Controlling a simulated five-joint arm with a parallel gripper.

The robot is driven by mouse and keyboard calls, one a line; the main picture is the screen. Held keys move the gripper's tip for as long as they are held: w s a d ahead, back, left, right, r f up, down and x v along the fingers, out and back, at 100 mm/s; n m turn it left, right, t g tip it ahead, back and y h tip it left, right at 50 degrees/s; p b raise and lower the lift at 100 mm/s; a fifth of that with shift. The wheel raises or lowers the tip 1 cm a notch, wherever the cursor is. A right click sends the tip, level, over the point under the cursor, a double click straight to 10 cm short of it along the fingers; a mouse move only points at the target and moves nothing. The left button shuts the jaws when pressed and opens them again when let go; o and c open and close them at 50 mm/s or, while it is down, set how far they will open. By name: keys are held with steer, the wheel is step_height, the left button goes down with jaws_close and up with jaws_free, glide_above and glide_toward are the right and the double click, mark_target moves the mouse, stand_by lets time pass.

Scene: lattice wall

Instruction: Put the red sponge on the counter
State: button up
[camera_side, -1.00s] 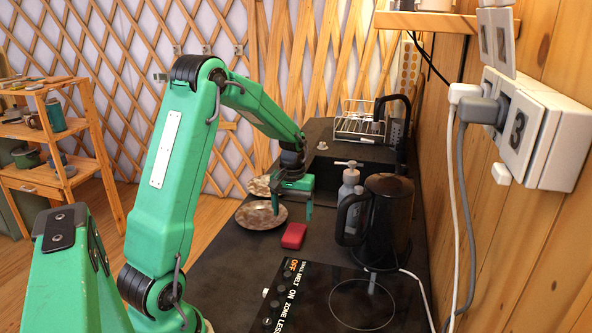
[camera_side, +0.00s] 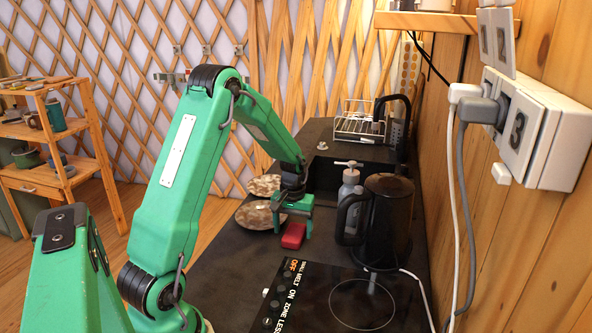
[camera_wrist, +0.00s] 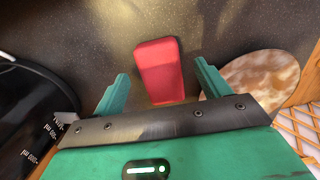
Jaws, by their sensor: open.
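The red sponge (camera_side: 293,236) lies flat on the dark counter (camera_side: 225,262), just right of the brown plates. My gripper (camera_side: 292,226) is over the sponge, its fingers pointing down on either side of it in the side view. In the wrist view the sponge (camera_wrist: 160,70) lies ahead of and between the two green fingers (camera_wrist: 158,90), with a gap on each side. The gripper is open and empty. I cannot tell how far the fingertips are above the counter.
A mottled brown plate (camera_side: 257,215) lies close to the left of the sponge, with another (camera_side: 264,184) behind it. A black kettle (camera_side: 384,225) and a grey bottle (camera_side: 348,190) stand to the right. A hob panel (camera_side: 330,300) is in front.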

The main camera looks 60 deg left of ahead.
mark_target(293, 234)
steer(key=shift+f, duration=0.95)
steer(key=c, duration=1.1)
steer(key=shift+r, duration=0.15)
steer(key=shift+r, duration=4.9)
